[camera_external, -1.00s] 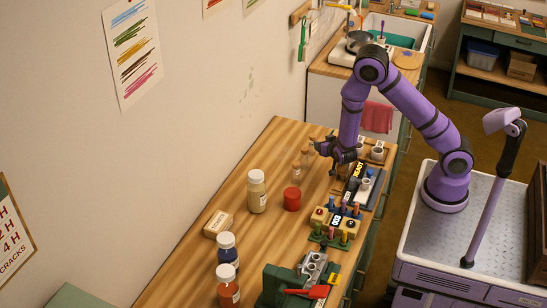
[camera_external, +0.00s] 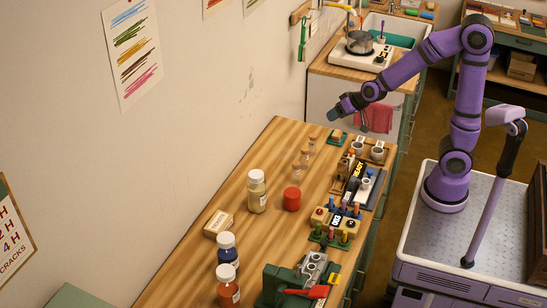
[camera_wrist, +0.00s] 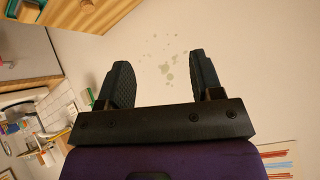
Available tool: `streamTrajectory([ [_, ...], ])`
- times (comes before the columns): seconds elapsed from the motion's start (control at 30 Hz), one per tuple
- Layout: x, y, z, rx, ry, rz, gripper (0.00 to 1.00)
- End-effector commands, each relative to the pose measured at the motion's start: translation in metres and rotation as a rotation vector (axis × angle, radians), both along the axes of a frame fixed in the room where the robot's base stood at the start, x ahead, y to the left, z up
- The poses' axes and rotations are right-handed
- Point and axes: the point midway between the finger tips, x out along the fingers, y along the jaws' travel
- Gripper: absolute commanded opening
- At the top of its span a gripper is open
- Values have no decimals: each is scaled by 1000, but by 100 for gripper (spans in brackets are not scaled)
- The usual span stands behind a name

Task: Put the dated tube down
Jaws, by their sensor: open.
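My gripper (camera_external: 337,110) is raised above the far end of the wooden bench, left of the sink counter. In the wrist view its two dark fingers (camera_wrist: 159,65) are wide apart, with only wall between them. A dark tray marked READY (camera_external: 378,196) lies on the bench below and to the right of the gripper. A small whitish piece (camera_external: 365,187) lies on or in it. It may be the dated tube; no date can be read at this size. The gripper is well clear of the tray and touches nothing.
Holders with coloured tubes (camera_external: 335,219) stand in front of the tray; white cups (camera_external: 377,152) stand behind it. A cream jar (camera_external: 256,191), red pot (camera_external: 292,199), blue bottle (camera_external: 227,250) and green device (camera_external: 280,285) stand on the bench.

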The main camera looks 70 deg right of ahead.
Motion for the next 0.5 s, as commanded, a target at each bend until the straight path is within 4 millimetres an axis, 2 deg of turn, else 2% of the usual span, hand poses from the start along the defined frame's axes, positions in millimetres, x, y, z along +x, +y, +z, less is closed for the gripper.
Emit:
streamTrajectory([
  [0.03, -13, 3, 15, 2, 5, 34, 60],
  [0.2, -61, 9, 50, -15, 58, 146, 60],
  [0.37, -111, 9, 76, -59, 113, 234, 60],
  [0.5, -159, 5, 92, -115, 169, 292, 60],
])
